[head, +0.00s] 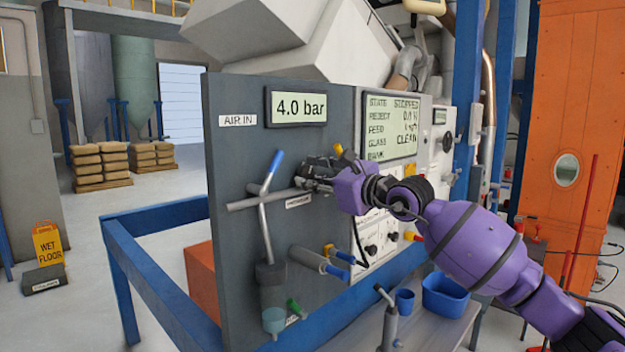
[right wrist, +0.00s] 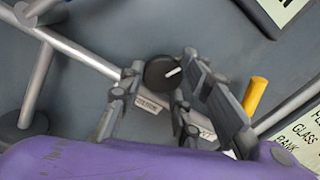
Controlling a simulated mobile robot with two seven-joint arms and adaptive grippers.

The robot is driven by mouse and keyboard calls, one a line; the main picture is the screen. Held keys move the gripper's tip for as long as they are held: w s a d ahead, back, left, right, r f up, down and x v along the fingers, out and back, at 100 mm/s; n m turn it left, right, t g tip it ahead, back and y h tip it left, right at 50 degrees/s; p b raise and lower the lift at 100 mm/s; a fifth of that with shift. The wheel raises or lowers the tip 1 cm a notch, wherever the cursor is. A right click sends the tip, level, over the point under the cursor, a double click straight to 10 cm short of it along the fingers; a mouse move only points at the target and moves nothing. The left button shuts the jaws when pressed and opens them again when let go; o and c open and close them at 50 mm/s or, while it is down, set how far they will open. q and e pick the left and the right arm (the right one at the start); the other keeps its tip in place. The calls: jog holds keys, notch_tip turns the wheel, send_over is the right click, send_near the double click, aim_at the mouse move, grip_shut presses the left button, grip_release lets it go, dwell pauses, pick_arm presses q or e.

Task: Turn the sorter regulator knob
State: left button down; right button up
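The regulator knob (right wrist: 160,73) is black and round with a white pointer mark, seen in the right wrist view on the grey panel by the pipe. My right gripper (head: 313,174) is at the panel face, its two fingers open on either side of the knob. A narrow gap seems to show at the left finger; I cannot tell whether the right finger touches. In the head view the gripper hides the knob. The pressure display (head: 298,107) above reads 4.0 bar. My left gripper is not in view.
A blue-handled valve (head: 276,163) and grey pipe (head: 257,201) are left of the gripper. A yellow part (right wrist: 256,95) stands out to the right. Below are a blue-ended cylinder (head: 318,262) and a blue bin (head: 445,294). The status screen (head: 390,126) reads STOPPED.

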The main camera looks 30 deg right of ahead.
jog(key=shift+s+a+m+p, duration=0.1)
jog(key=shift+a+m+p, duration=0.1)
jog(key=shift+m+p, duration=0.2)
jog(key=shift+f, duration=0.25)
jog(key=o, duration=1)
jog(key=shift+a, duration=0.1)
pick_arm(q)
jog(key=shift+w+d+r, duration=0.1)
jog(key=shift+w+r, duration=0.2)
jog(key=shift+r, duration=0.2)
pick_arm(e)
jog(key=shift+r, duration=0.1)
